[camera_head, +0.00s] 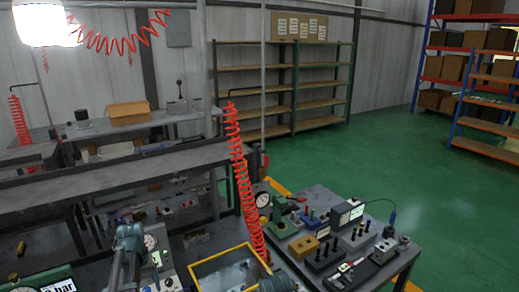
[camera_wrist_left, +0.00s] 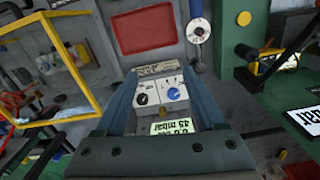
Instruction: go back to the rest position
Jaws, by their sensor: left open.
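My left gripper (camera_head: 125,266) is at the lower left of the head view, over the near bench. In the left wrist view its two blue-grey fingers (camera_wrist_left: 160,76) stand apart, so it is open. Between and beyond them is a grey panel with a blue knob (camera_wrist_left: 173,94), a dark knob (camera_wrist_left: 141,99) and a small lit display (camera_wrist_left: 172,127). I see nothing held; I cannot tell whether the fingers touch the panel. In the head view a round gauge (camera_head: 150,241) and a lit display (camera_head: 157,260) are just right of the gripper.
A yellow-rimmed tray (camera_head: 205,262) lies right of the gripper; it also shows in the left wrist view (camera_wrist_left: 64,58). A red coiled hose (camera_head: 240,180) hangs behind it. A crowded bench (camera_head: 318,200) stands at right. Open green floor (camera_head: 400,150) lies beyond.

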